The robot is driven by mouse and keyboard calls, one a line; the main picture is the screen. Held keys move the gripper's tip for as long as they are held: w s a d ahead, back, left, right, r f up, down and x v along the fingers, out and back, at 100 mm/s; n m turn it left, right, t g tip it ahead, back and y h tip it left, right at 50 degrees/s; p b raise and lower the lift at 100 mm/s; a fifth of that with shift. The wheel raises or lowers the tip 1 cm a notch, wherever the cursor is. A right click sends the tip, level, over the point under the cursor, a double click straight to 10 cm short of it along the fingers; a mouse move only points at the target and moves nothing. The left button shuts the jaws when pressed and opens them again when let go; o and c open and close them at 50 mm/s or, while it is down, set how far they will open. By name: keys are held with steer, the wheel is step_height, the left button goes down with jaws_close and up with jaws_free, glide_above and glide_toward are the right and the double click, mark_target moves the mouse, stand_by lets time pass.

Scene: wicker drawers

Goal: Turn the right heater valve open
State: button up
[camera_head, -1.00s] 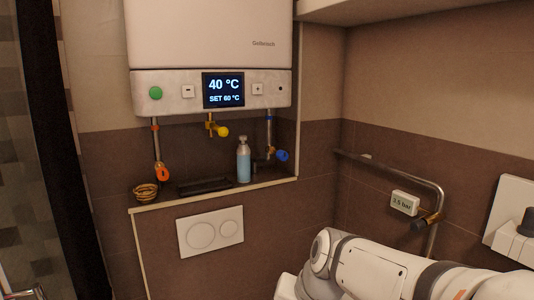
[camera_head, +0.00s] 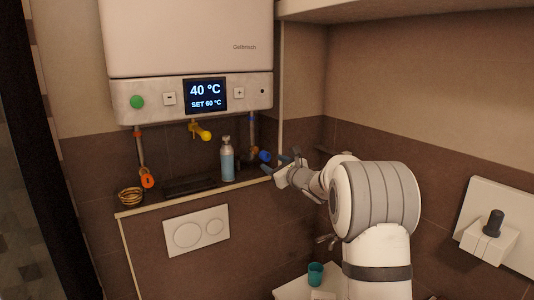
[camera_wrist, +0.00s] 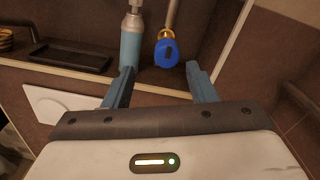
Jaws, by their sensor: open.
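The right heater valve has a blue handle (camera_head: 265,156) on the pipe below the heater's right side. In the wrist view the blue handle (camera_wrist: 166,52) hangs below a brass fitting, ahead of my fingers and roughly between them. My gripper (camera_head: 283,164) is open, close to the right of the valve in the head view. In the wrist view its two blue fingers (camera_wrist: 162,88) are spread apart with nothing between them. The white heater (camera_head: 190,95) shows 40 °C and SET 60 °C.
A blue bottle (camera_head: 227,160) stands on the ledge just left of the valve, near my left finger in the wrist view. A black tray (camera_head: 188,186), a wicker basket (camera_head: 131,196), an orange valve (camera_head: 147,178) and a yellow valve (camera_head: 201,132) are further left. A wall edge (camera_wrist: 232,42) lies to the right.

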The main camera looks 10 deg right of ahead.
mark_target(268, 158)
steer(key=shift+w+d+r+m, duration=0.1)
steer(key=shift+w+d+m, duration=0.2)
steer(key=shift+w+m, duration=0.1)
steer(key=shift+w+a+p, duration=0.1)
steer(key=shift+w+p, duration=0.2)
steer(key=shift+w, duration=0.05)
steer(key=p+x, duration=0.2)
steer(key=x, duration=0.5)
steer(key=shift+p, duration=0.4)
